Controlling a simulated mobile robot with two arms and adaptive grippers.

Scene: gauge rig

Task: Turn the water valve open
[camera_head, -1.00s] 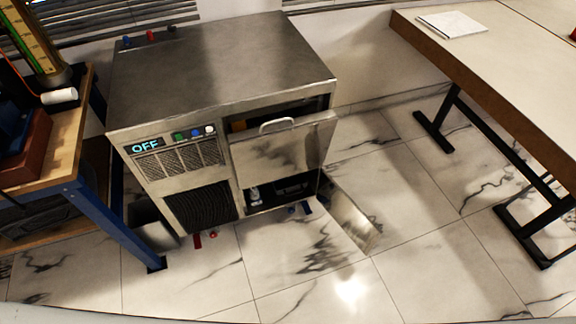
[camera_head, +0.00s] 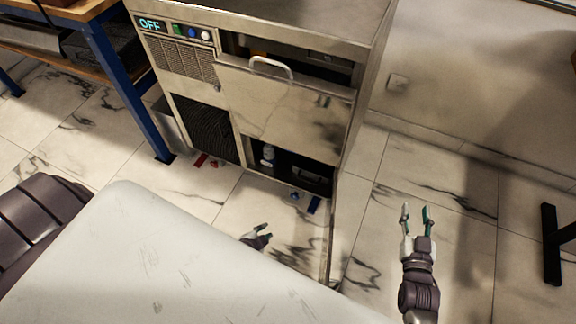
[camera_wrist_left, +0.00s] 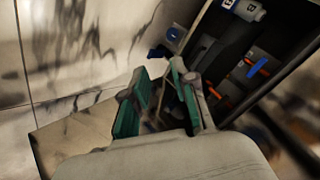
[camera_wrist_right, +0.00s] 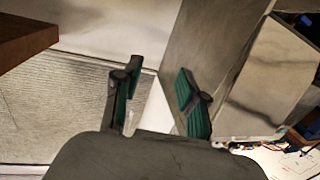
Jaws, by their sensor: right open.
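The metal machine (camera_head: 180,62) stands against the wall, its display reading OFF. At its lower front edge are a blue lever (camera_head: 314,205) and a blue knob (camera_head: 294,196) on the right, and a red lever (camera_head: 200,160) and a red knob (camera_head: 214,163) on the left. I cannot tell which is the water valve. My left gripper (camera_head: 262,229) is open and empty, low in front of the blue parts. In the left wrist view its fingers (camera_wrist_left: 160,95) are apart, facing the machine's lower opening. My right gripper (camera_head: 416,212) is open and empty, right of the machine.
The machine's hatch panel (camera_head: 275,105) with a handle hangs over a dark lower compartment holding a small bottle (camera_head: 268,153). A blue-legged workbench (camera_head: 125,80) stands at left. A black table leg (camera_head: 552,245) is at right. Tiled floor between is clear.

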